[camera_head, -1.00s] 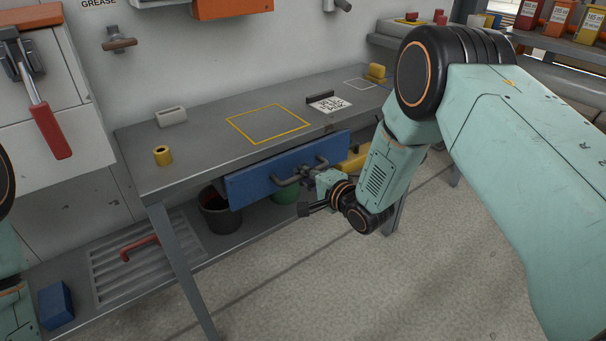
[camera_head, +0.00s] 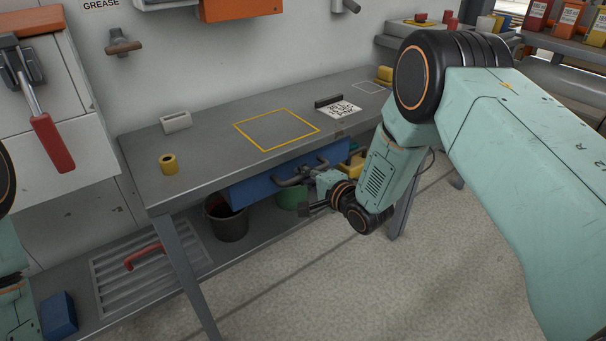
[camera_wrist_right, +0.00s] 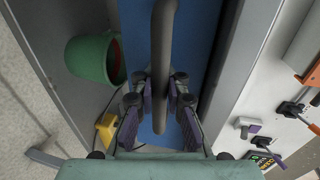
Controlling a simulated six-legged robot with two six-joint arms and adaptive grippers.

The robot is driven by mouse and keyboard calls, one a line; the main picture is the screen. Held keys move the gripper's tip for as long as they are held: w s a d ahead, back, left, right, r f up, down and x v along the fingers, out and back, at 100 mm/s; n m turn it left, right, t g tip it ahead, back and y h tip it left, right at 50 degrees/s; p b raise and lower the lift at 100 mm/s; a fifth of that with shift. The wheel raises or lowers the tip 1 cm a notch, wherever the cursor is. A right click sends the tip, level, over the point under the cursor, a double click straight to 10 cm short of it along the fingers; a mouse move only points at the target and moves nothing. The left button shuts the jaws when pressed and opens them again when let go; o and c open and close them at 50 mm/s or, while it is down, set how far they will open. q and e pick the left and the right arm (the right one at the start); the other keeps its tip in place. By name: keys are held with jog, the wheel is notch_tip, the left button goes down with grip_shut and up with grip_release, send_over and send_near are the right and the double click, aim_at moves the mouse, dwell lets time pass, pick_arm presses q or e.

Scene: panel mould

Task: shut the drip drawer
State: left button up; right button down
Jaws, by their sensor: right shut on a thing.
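The blue drip drawer (camera_head: 250,188) sits under the grey bench top, its front close beneath the bench's front edge. I cannot tell whether it is fully flush. Its dark bar handle (camera_head: 288,182) stands out from the front. My right gripper (camera_head: 306,174) is shut on this handle. In the right wrist view the fingers (camera_wrist_right: 161,98) lie on both sides of the handle bar (camera_wrist_right: 164,45), with the blue drawer front (camera_wrist_right: 195,50) behind it. My left gripper is out of view; only part of my left arm shows at the left edge.
The bench top (camera_head: 210,150) carries a yellow roll (camera_head: 168,163), a pale block (camera_head: 176,122) and a code card (camera_head: 338,110). A black bucket (camera_head: 228,222) and a green bucket (camera_head: 292,198) stand below. The floor in front is clear.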

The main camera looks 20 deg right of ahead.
jog(key=shift+d+r, duration=0.1)
jog(key=shift+r, duration=0.05)
jog(key=c, duration=1.6)
grip_release()
jog(key=shift+s+r, duration=0.1)
jog(key=shift+s, duration=0.05)
jog(key=shift+o, duration=1.2)
jog(key=shift+f, duration=0.2)
jog(key=v, duration=1.2)
